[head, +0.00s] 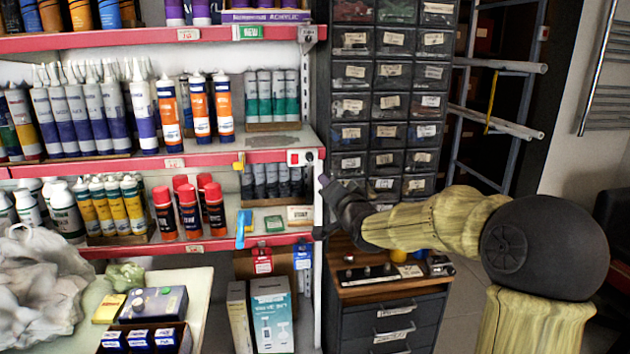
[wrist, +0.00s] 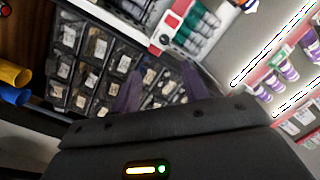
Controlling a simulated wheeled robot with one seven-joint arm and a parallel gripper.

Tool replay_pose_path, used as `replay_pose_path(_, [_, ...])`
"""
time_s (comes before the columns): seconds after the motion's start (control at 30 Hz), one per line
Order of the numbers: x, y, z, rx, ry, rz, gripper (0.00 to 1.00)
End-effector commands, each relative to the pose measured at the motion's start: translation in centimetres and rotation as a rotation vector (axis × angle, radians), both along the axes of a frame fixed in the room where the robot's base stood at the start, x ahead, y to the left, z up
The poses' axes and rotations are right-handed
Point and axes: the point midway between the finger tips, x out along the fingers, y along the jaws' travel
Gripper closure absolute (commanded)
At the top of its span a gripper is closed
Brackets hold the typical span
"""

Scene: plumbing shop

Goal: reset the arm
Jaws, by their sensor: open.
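My arm reaches in from the right in the head view, with my gripper (head: 325,184) at its left end, in front of the drawer cabinet (head: 372,72) and beside the right end of the shelves. In the wrist view my gripper (wrist: 160,95) shows two dark purple fingers standing apart, with nothing between them. Behind the fingers are the labelled drawers of the cabinet, tilted in this view. The gripper looks small in the head view, and its distance from the shelf edge is hard to judge.
Red-edged shelves (head: 180,163) hold several tubes and spray cans at the left. A low dark chest (head: 385,325) with a wooden top stands below the gripper. A pipe rack (head: 500,68) stands at the right. Boxes and a plastic bag (head: 38,285) lie at the front left.

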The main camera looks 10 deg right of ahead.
Motion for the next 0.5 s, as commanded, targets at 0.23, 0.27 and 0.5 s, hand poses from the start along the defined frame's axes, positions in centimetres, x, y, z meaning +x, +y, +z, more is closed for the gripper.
replay_pose_path(0.23, [-4.5,3.1,-8.8,-0.242,0.299,0.063,0.55])
replay_pose_path(0.27, [-5.7,3.3,-10.3,-0.284,0.353,0.075,0.55])
replay_pose_path(0.5, [-16.9,3.1,-19.4,-0.565,0.761,0.194,0.55])
